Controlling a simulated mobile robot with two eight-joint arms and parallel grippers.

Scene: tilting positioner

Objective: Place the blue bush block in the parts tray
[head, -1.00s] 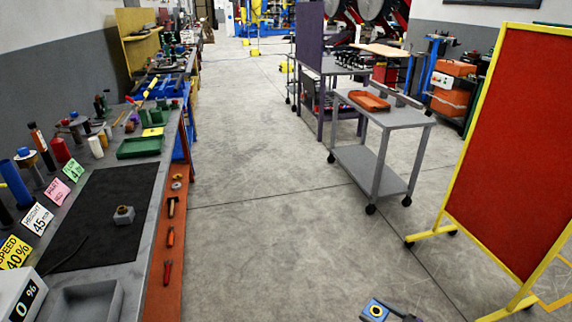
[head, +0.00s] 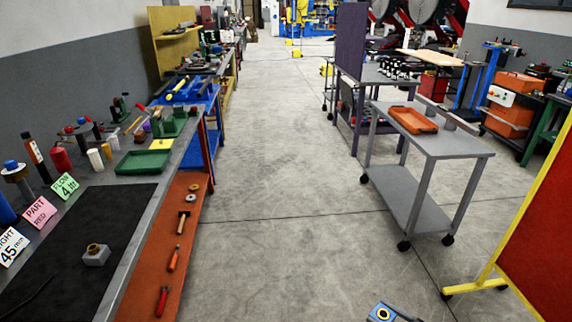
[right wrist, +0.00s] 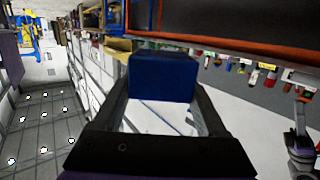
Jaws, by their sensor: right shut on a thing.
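The blue bush block (head: 381,313) shows at the bottom edge of the head view, with a yellow ring on its face. My right gripper (head: 396,315) is shut on it; most of the gripper is cut off by the frame. In the right wrist view the blue block (right wrist: 163,78) sits between the two fingers. An orange tray (head: 413,121) lies on the grey cart at the right. A green tray (head: 143,162) lies on the left workbench. I cannot tell which is the parts tray. My left gripper is not in view.
The grey cart (head: 395,190) stands right of a clear floor aisle (head: 285,210). The left workbench holds a black mat (head: 45,290) with a grey block with a brass bush (head: 96,255). A red panel with a yellow frame (head: 545,215) stands at the right.

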